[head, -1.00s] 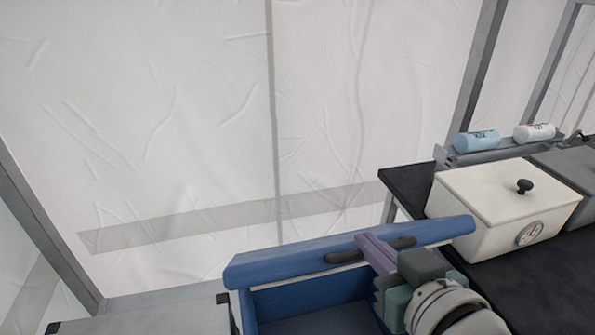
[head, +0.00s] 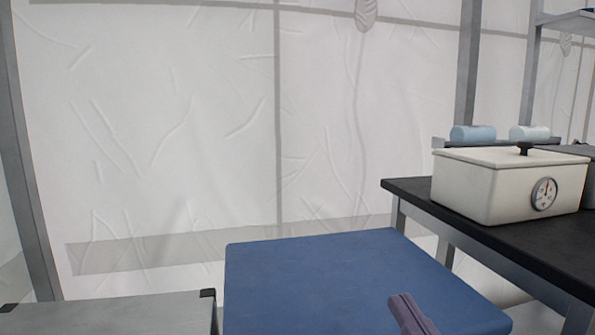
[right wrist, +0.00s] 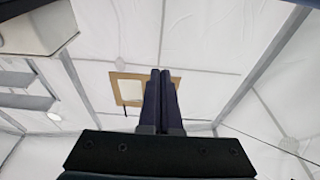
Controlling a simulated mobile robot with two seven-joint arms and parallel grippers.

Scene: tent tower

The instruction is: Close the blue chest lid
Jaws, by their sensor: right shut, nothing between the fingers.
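The blue chest lid (head: 330,275) shows in the head view as a broad flat blue panel, lying about level at the bottom middle. Its near edge runs out of the picture, and the chest body is hidden beneath it. I cannot tell whether the lid rests fully on its rim. My right gripper (head: 408,314) is at the bottom edge, over the lid's right part, its fingers shut and empty. The right wrist view shows its two dark fingers (right wrist: 161,85) together, pointing up at the tent roof. My left gripper is out of view.
A black-topped table (head: 490,232) stands right of the chest, bearing a white box with a dial (head: 490,187). Blue (head: 473,133) and white (head: 530,133) rolls lie behind the box. A grey case (head: 115,312) is at lower left. The tent wall is behind.

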